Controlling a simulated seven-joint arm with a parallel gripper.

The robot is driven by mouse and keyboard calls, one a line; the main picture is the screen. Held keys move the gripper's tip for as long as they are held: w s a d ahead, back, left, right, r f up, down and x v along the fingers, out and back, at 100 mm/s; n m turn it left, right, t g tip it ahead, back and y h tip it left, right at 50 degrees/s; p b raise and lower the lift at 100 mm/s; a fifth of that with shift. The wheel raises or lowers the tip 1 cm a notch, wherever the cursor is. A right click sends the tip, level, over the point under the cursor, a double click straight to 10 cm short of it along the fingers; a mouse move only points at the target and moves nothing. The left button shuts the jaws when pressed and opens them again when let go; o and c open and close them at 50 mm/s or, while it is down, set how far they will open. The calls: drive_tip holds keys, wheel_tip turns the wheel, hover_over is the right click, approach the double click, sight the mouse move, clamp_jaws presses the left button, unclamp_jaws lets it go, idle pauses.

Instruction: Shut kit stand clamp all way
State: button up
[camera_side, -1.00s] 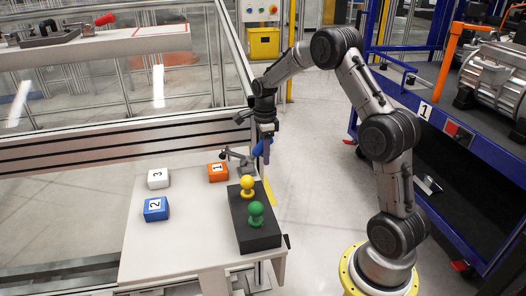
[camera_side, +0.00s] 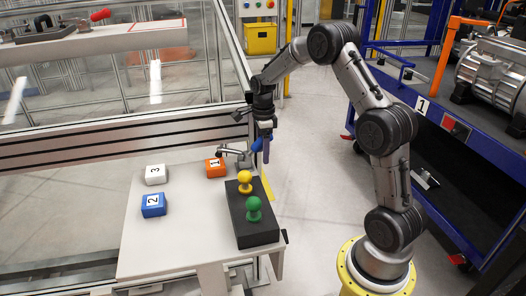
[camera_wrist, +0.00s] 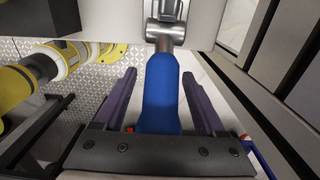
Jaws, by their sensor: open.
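The kit stand clamp (camera_side: 233,153) is a small metal toggle clamp at the back right of the pale work table, beside the orange block. Its blue handle (camera_wrist: 160,95) fills the middle of the wrist view, with a metal joint (camera_wrist: 165,35) at its far end. My gripper (camera_side: 265,150) points down at the table's back right edge, at the handle. In the wrist view its two purple fingers stand apart on either side of the handle, with a narrow gap visible on each side. In the side view the fingers partly hide the handle.
A black block (camera_side: 252,222) carries yellow (camera_side: 245,181) and green (camera_side: 254,208) knobs in front of the clamp. Orange (camera_side: 215,168), white (camera_side: 155,174) and blue (camera_side: 153,205) numbered blocks sit left. A framed rail (camera_side: 110,140) runs behind. The table's front left is clear.

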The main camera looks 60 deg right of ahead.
drive_tip(key=shift+r, duration=4.4)
drive_tip(key=shift+w, duration=0.1)
